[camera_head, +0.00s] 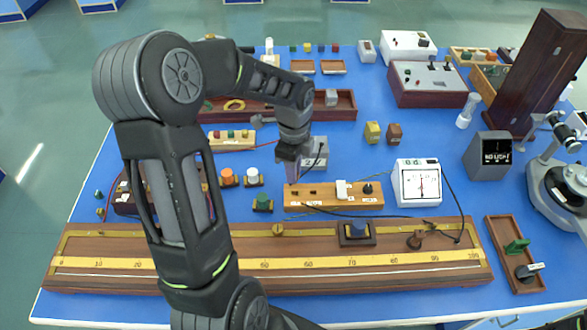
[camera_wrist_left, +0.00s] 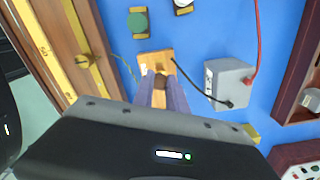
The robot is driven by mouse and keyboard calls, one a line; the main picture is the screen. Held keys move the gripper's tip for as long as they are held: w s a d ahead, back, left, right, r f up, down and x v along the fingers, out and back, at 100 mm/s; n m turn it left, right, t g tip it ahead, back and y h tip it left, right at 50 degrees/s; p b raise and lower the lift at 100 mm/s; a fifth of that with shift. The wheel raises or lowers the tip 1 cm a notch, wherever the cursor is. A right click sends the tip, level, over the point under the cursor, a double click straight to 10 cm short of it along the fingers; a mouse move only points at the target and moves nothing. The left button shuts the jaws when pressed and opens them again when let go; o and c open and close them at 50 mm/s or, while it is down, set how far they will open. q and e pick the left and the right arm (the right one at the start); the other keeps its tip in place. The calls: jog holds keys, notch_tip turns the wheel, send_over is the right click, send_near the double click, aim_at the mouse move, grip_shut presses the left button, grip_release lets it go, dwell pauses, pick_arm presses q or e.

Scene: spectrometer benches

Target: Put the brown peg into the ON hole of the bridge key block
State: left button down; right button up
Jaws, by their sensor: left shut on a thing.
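The bridge key block (camera_head: 330,200) is a long light-wood block in the middle of the bench, with dark spots near its left end and a white part and a black knob further right. My left gripper (camera_head: 291,175) points down over its left end. In the left wrist view my left gripper (camera_wrist_left: 161,92) is shut on the brown peg (camera_wrist_left: 161,80), whose dark top shows between the fingers. The block's wooden end (camera_wrist_left: 155,60) shows just beyond. The peg's lower end and the hole under it are hidden, so I cannot tell whether it is inserted. My right gripper is out of view.
A long metre bridge (camera_head: 370,262) lies along the front. A green-topped terminal (camera_head: 262,203) stands left of the block, and a white meter (camera_head: 417,183) stands to its right. A grey box (camera_wrist_left: 230,82) with a black lead is close by. Cables run around the block.

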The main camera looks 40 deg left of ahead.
pick_arm(q)
jog(key=shift+f+b, duration=2.2)
jog(key=shift+f, duration=0.8)
jog(key=c, duration=1.3)
grip_release()
jog(key=shift+o, duration=0.2)
notch_tip(320, 180, up, 8)
jog(key=shift+f+b, duration=0.1)
jog(key=shift+b, duration=0.2)
